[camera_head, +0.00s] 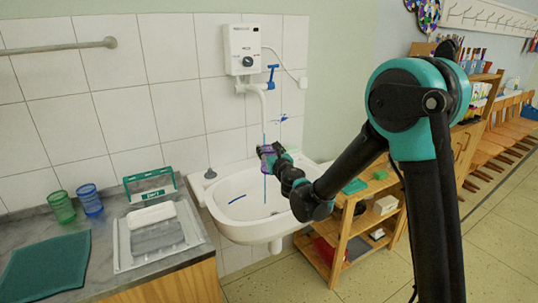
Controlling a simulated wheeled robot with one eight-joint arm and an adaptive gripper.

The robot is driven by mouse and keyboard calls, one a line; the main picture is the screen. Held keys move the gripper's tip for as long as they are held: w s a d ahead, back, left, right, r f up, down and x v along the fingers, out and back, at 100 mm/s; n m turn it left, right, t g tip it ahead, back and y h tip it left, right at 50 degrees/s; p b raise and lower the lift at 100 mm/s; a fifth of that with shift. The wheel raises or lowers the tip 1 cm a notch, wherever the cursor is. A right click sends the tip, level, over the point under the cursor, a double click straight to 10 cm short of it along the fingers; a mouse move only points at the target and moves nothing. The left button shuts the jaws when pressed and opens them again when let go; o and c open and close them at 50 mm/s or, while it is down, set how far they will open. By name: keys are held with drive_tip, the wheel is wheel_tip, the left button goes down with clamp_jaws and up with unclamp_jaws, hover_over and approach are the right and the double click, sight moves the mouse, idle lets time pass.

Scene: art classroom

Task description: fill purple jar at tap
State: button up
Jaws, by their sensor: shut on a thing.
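The purple jar (265,163) is small in view and partly hidden by my gripper (268,153), which is shut on it above the sink. The white tap (262,97) with a blue lever (271,76) comes down from the wall heater above. A thin blue vertical streak (264,188), which looks like running water, lines up with the jar and shows above and below it. I cannot tell whether it enters the jar or passes beside it. The jar's mouth and inside are not clear. The white sink (232,220) lies beneath.
A grey counter (110,262) at left holds a green glass (61,207), a blue glass (89,199), a white tray (122,258) and a teal mat (45,266). A wooden shelf (345,241) stands right of the sink. Open floor lies at the lower right.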

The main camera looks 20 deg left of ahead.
drive_tip(key=shift+w, duration=0.1)
drive_tip(key=x, duration=0.7)
drive_tip(key=shift+w, duration=0.15)
idle(0.6)
idle(6.5)
